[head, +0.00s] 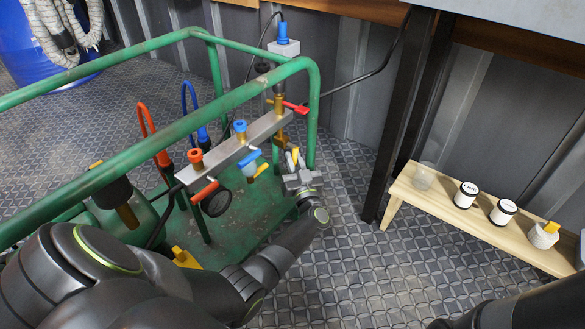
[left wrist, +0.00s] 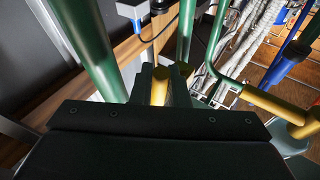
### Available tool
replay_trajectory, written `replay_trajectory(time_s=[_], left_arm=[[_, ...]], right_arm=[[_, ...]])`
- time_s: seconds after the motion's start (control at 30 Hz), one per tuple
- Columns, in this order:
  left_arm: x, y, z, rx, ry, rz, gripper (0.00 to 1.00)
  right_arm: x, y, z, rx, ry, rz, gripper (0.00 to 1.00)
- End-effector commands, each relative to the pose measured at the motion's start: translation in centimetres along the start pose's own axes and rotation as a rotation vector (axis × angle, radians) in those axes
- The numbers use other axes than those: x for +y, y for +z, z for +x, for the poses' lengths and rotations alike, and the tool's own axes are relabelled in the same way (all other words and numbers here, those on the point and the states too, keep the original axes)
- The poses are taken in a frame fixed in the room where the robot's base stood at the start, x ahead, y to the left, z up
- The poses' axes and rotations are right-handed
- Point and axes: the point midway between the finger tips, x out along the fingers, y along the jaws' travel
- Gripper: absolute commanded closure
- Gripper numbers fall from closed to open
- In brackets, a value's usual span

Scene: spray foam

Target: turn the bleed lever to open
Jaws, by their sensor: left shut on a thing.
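A grey manifold bar (head: 235,148) is mounted along the green cart. A small yellow lever (head: 295,154), which I take to be the bleed lever, stands at the bar's right end. My left gripper (head: 293,162) is at this lever. In the left wrist view, the yellow lever (left wrist: 160,86) sits between the two dark fingers of my left gripper (left wrist: 163,92), which is shut on it. The fingers hide part of the lever and its base. My right gripper is out of view; only dark arm parts show at the bottom right.
A blue lever (head: 249,158), an orange-red lever (head: 205,194) and a red lever (head: 295,108) are close by on the bar. Green cart rails (head: 150,130) surround it. A wooden bench (head: 430,203) with small jars stands right, with open floor between.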

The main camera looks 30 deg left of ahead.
Motion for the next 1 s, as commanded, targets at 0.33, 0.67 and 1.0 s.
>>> replay_trajectory(time_s=[0.33, 0.67, 1.0], left_arm=[[0.5, 0.2, 0.2, 0.074, -0.040, -0.105, 1.00], [0.6, 0.1, 0.3, 0.083, -0.045, -0.120, 1.00], [0.6, 0.1, 0.3, 0.083, -0.045, -0.119, 0.77]], right_arm=[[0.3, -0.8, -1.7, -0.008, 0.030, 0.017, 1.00], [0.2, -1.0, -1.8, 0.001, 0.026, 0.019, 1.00], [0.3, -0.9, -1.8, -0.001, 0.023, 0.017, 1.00]])
